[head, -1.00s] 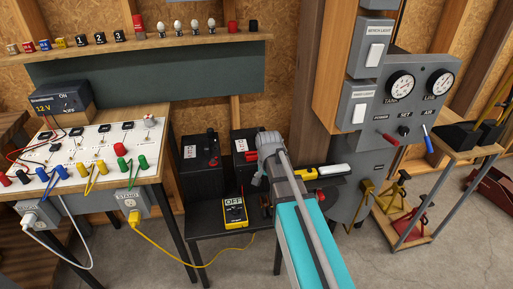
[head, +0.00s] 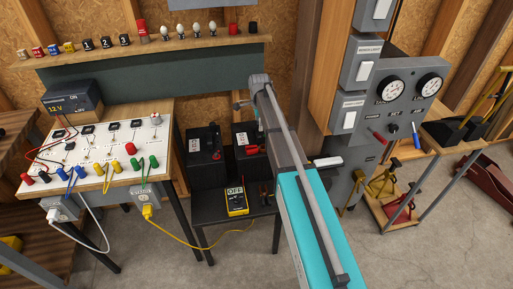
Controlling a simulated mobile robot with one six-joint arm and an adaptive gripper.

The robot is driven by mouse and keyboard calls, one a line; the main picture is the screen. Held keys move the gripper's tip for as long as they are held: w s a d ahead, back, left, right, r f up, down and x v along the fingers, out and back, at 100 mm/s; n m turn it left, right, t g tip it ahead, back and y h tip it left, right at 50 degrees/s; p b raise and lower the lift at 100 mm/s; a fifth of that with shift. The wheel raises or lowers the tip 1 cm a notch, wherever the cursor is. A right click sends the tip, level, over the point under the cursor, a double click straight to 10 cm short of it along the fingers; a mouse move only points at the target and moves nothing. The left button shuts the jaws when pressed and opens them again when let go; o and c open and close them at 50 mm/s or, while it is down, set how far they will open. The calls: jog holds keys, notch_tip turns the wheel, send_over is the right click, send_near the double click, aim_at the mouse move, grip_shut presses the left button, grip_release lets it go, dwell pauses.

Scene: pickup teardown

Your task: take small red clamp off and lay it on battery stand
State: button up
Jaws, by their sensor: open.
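A small red clamp (head: 255,149) sits on top of the right one of two black batteries (head: 240,168), close to the left side of my forearm. The batteries stand at the back of the dark battery stand (head: 212,214). My gripper (head: 261,128) is just above the clamp, by the far end of my arm. It is open, small and mostly hidden by the arm, so I cannot tell whether it touches the clamp.
A grey gauge cabinet (head: 385,120) is at right.

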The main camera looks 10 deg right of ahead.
jog(key=shift+f, duration=0.15)
jog(key=b, duration=0.9)
send_over(258, 147)
jog(key=f, duration=0.8)
jog(key=shift+w+d+f, duration=0.2)
jog(key=shift+d, duration=0.05)
jog(key=shift+f, duration=0.15)
notch_tip(258, 147, down, 5)
jog(key=b, duration=0.5)
jog(key=shift+s+a, duration=0.1)
dwell(0.4)
grip_shut()
